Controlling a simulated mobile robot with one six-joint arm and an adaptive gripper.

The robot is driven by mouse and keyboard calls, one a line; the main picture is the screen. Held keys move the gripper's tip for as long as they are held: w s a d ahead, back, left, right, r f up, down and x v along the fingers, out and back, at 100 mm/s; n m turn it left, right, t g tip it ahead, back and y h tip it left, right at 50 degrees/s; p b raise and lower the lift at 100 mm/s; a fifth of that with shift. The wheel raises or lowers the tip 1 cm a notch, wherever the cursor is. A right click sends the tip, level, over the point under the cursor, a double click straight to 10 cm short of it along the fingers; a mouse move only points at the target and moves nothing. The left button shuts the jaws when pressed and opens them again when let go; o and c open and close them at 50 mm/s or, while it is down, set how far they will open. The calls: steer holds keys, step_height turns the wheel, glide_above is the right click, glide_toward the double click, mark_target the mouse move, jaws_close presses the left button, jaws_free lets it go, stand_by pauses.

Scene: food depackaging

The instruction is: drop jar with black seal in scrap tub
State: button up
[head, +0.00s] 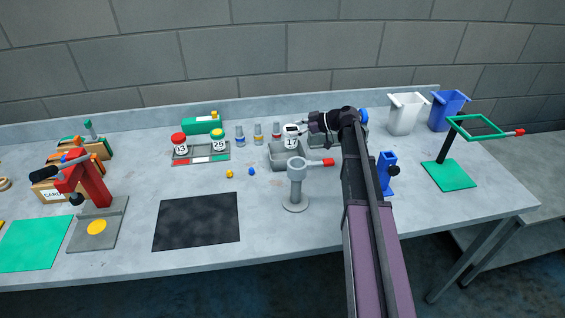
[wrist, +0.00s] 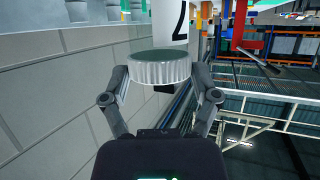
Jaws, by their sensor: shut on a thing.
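A white jar marked 17 (head: 291,143) with a dark top is held by my gripper (head: 304,129) above a grey tub (head: 275,162). In the wrist view the jar (wrist: 172,20) shows between the two fingers of my gripper (wrist: 162,85), with a pale ribbed cap end (wrist: 160,69) towards the camera. Part of a digit shows on its label. The jar hides part of the tub below it. A second grey tub (head: 318,155) sits just to the right, partly behind my arm. I cannot tell which container is the scrap tub.
A rack (head: 203,158) holds a red-capped jar (head: 180,143) and a green-capped jar (head: 218,141). A white bin (head: 404,115) and a blue bin (head: 446,112) stand at the back right.

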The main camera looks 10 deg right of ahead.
steer(key=shift+f+b, duration=1.4)
steer(key=shift+f, duration=0.35)
steer(key=o, duration=1.2)
steer(key=shift+c, duration=0.2)
steer(key=shift+r, duration=0.15)
